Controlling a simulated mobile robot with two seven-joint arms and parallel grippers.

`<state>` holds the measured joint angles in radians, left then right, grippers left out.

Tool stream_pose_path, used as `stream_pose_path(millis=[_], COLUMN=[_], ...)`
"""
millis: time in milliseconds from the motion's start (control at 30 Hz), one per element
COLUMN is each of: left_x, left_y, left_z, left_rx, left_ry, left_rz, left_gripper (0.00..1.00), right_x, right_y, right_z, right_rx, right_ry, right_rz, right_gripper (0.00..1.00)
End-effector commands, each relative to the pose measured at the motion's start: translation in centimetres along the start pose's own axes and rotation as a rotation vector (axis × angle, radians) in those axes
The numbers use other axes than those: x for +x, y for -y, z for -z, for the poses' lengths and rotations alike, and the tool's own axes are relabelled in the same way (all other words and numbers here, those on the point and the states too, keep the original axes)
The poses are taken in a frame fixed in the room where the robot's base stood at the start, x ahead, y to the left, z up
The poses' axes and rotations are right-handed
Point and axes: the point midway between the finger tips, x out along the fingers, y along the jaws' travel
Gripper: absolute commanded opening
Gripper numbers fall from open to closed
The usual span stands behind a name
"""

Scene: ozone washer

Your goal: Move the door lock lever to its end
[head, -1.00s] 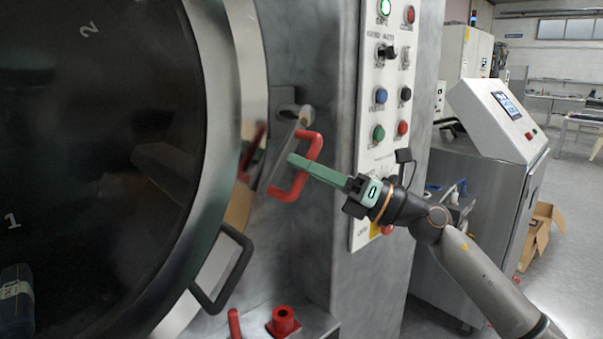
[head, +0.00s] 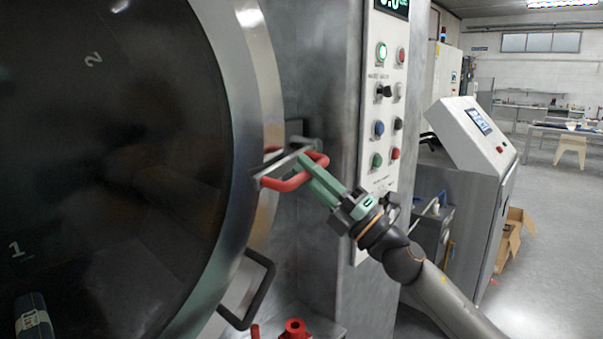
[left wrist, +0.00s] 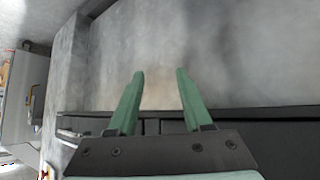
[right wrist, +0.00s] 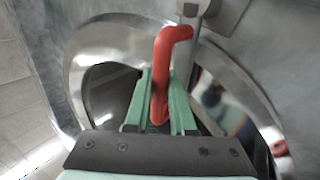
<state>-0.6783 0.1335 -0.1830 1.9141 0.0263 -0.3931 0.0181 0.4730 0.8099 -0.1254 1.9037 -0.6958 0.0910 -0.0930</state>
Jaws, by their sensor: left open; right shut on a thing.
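The door lock lever is a flat metal bar (head: 284,163) with a red loop handle (head: 283,184), at the right rim of the large round door. The bar lies nearly level, slanting slightly up to the right. My right gripper (head: 314,177) is shut on the red handle. In the right wrist view, the red handle (right wrist: 160,80) stands between the green fingers (right wrist: 160,100). My left gripper shows only in the left wrist view (left wrist: 158,98), its fingers apart and empty before a plain grey surface.
The round door's metal rim (head: 240,90) and a black door handle (head: 262,290) are left of and below the lever. A button panel (head: 385,110) is close to the right. A red fitting (head: 295,329) stands below.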

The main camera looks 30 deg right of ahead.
Motion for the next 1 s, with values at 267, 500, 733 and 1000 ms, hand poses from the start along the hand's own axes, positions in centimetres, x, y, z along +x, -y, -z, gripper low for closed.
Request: stream_pose_path(millis=[267, 500, 733, 1000], left_x=[-0.59, -0.60, -0.60, -0.60], left_y=[-0.14, -0.20, -0.22, -0.21], left_z=[0.62, 0.64, 0.63, 0.61], left_rx=[-0.001, -0.002, -0.003, -0.003], left_ry=[0.001, 0.001, 0.001, 0.001], left_rz=[-0.002, -0.002, -0.002, -0.002], left_gripper=[0.50, 0.50, 0.50, 0.50], right_x=[0.24, 0.23, 0.24, 0.21], right_y=[-0.63, -0.67, -0.71, -0.58], right_z=[-0.48, -0.59, -0.64, -0.60], right_rx=[0.052, 0.059, 0.059, 0.057], right_ry=[0.033, 0.040, 0.041, 0.039], right_rz=[-0.003, -0.004, -0.005, -0.002], right_gripper=[0.00, 0.00, 0.26, 0.52])
